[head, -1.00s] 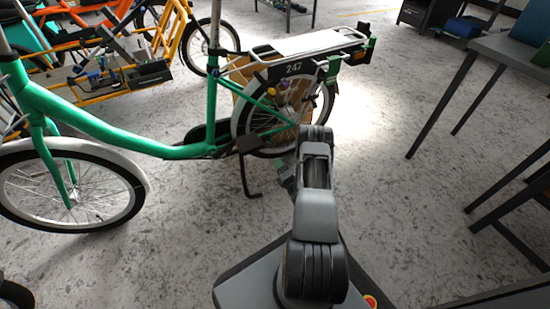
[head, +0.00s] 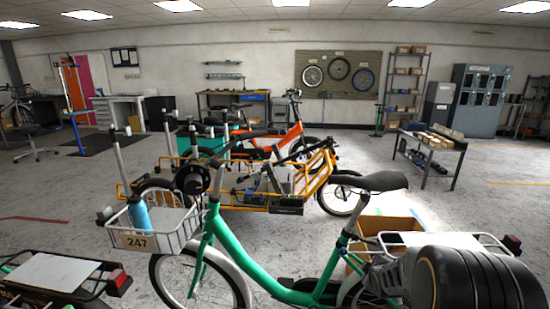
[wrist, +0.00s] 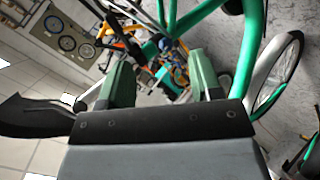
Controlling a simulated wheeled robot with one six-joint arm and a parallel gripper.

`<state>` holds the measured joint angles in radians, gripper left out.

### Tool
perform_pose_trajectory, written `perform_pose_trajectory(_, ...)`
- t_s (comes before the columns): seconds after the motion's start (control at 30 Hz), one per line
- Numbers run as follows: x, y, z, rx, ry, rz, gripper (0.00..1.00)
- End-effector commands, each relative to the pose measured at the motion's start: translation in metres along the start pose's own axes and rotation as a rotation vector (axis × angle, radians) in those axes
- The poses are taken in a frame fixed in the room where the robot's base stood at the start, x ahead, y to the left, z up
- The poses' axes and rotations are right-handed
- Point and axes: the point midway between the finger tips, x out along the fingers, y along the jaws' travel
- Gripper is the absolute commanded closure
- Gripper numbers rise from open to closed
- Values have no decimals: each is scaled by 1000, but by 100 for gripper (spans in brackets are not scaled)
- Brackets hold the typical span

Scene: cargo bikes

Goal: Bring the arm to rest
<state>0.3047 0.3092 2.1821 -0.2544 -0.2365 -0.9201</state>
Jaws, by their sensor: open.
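In the wrist view my gripper (wrist: 158,62) shows two green fingers spread apart, with nothing held between them. The view is tilted. Green bike tubes (wrist: 252,45) lie beyond and to the right of the fingers, and a black shape that looks like the saddle lies at the left. In the head view a dark ribbed link of my arm (head: 472,280) fills the lower right corner, in front of the green bike's rear rack (head: 440,240). My gripper is out of that view. I cannot tell its distance from the bike.
The green bike (head: 270,277) stands close in front, with its black saddle (head: 370,181) and a front basket (head: 178,240) holding a blue bottle (head: 140,217). A cardboard box (head: 388,224) and an orange cargo bike (head: 285,185) are behind it.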

Motion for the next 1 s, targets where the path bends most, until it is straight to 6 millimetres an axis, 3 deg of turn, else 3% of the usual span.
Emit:
perform_pose_trajectory(0.03, -52, 27, -28, 78, -18, -31, 41)
perform_pose_trajectory(0.2, -174, 41, -71, 383, -127, -175, 41)
perform_pose_trajectory(0.4, -293, 34, -97, 670, -262, -314, 41)
perform_pose_trajectory(0.5, -335, 28, -101, 766, -321, -364, 41)
perform_pose_trajectory(0.7, -379, 17, -102, 869, -398, -420, 41)
perform_pose_trajectory(1.0, -386, 12, -101, 891, -418, -432, 41)
